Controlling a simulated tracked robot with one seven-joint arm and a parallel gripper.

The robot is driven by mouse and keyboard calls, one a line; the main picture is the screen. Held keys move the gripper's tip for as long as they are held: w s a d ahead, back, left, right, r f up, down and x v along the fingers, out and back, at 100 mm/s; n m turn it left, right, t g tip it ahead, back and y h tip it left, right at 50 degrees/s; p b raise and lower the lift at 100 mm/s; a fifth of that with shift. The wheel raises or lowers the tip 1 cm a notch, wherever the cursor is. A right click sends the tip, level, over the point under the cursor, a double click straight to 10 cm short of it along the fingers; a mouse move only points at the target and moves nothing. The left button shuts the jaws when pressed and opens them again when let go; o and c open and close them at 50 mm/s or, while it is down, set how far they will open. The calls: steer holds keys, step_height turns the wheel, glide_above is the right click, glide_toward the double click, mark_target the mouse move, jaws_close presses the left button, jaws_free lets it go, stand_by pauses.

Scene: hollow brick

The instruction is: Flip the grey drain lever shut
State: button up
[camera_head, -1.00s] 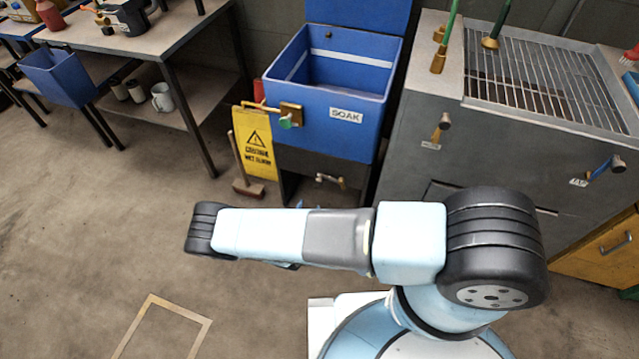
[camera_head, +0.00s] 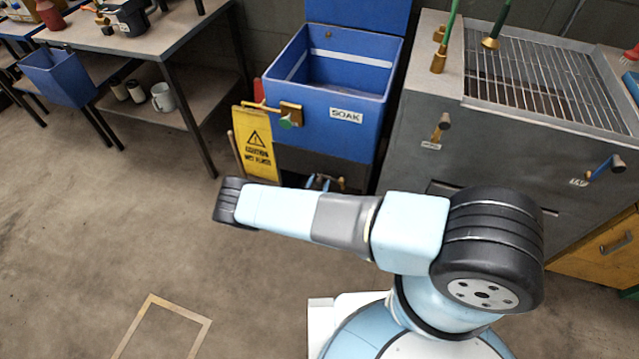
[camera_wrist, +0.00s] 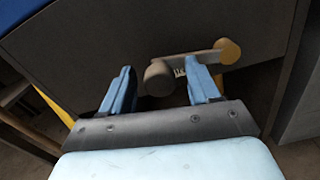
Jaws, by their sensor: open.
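In the wrist view the grey drain lever (camera_wrist: 185,62) is on a dark panel. It runs from a round brass pivot (camera_wrist: 229,50) on the right to a grey-brown knob (camera_wrist: 158,79) on the left. My gripper (camera_wrist: 165,82) is open, with its two blue fingers on either side of the knob. The right finger overlaps part of the lever; I cannot tell whether either finger touches it. In the head view my gripper (camera_head: 319,182) is low under the blue SOAK tub (camera_head: 350,138), with the brass fitting (camera_head: 341,185) just right of it. My arm hides part of this area.
A yellow wet-floor sign (camera_head: 254,145) stands left of the tub. A grey sink cabinet (camera_head: 480,155) with other levers stands right. The floor at left is clear.

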steer(key=shift+w, duration=0.1)
steer(key=shift+c, duration=0.2)
jaws_close()
stand_by(0.4)
